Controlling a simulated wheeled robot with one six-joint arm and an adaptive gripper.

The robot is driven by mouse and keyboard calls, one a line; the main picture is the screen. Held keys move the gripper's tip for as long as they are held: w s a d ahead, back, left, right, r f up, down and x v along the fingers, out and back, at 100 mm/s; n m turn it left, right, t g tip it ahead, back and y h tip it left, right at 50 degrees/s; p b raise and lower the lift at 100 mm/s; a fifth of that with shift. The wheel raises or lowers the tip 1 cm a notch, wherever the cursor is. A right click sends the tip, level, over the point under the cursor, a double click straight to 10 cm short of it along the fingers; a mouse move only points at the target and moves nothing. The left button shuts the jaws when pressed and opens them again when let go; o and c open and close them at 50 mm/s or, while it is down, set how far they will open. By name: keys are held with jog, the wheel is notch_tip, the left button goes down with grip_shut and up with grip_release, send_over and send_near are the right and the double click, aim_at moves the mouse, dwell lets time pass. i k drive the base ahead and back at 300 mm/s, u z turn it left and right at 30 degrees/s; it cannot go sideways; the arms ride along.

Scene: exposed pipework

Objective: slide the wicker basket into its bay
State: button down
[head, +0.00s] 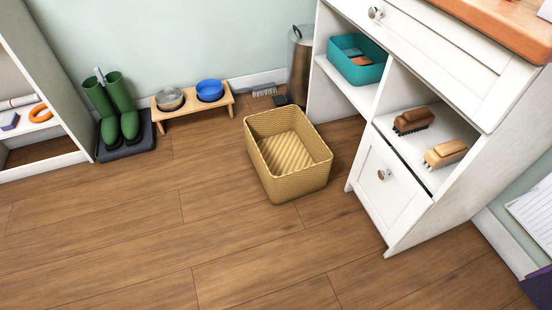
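The wicker basket (289,186) is tan, woven, rectangular and open-topped. It stands upright on the wooden floor in the middle of the head view and looks empty. It is outside the white cabinet (452,190), in front and to the left of it. The cabinet has an open space at floor level under its left shelf (345,88), left of the lower door, which looks like the bay. The inside of that space is mostly hidden from this angle. My gripper is not in view.
A teal bin (357,59) sits on the left shelf; two brushes (413,121) (445,153) lie above the door (386,190). A bin (299,65), bowl stand (192,105) and green boots (113,108) line the wall. The floor (150,235) at front left is clear.

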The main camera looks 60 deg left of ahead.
aim_at(291, 161)
jog(key=u, duration=2.15)
